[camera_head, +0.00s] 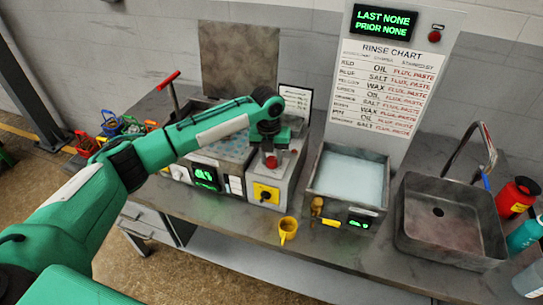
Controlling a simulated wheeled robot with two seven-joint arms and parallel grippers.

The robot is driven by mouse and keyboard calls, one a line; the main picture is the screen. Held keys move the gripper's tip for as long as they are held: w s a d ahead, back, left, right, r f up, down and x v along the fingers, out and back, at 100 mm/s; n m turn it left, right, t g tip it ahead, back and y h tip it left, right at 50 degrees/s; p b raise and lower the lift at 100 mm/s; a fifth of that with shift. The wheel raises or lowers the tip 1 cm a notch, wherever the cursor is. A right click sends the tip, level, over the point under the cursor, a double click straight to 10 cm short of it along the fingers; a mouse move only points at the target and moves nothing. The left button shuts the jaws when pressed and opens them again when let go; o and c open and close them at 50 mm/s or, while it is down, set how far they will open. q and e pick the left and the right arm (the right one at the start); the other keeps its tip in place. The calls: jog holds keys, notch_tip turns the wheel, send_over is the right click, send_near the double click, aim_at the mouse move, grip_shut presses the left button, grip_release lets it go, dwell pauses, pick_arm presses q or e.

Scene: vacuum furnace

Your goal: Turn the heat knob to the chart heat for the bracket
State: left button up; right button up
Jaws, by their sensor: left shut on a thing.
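My left gripper (269,148) points down over the grey unit with a yellow panel (266,194) and is shut on a red piece (271,161) on top of that unit. The fingers partly hide the red piece. A dark knob (265,196) sits on the yellow panel, below and apart from the gripper. I cannot tell which of these is the heat knob. A small white chart (296,101) stands behind the gripper, its text too small to read. A dark display (205,177) with green marks is left of the unit. My right gripper is out of view.
A rinse chart (385,88) stands behind a bath of pale liquid (349,177); the display above reads LAST NONE, PRIOR NONE. A yellow mug (288,230) stands at the bench's front edge. A sink (448,222) and red bottle (517,197) are at right. Coloured baskets (112,124) are at left.

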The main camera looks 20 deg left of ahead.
aim_at(269, 159)
pick_arm(q)
jog(key=shift+r+m, duration=0.1)
jog(key=shift+m, duration=0.2)
jog(key=o, duration=1)
jog(key=r+b, duration=0.1)
jog(key=r, duration=0.3)
jog(key=r+b, duration=0.2)
jog(key=r, duration=0.3)
jog(key=r+b, duration=0.1)
jog(key=r, duration=0.3)
jog(key=shift+a+r, duration=0.35)
jog(key=shift+a, duration=0.05)
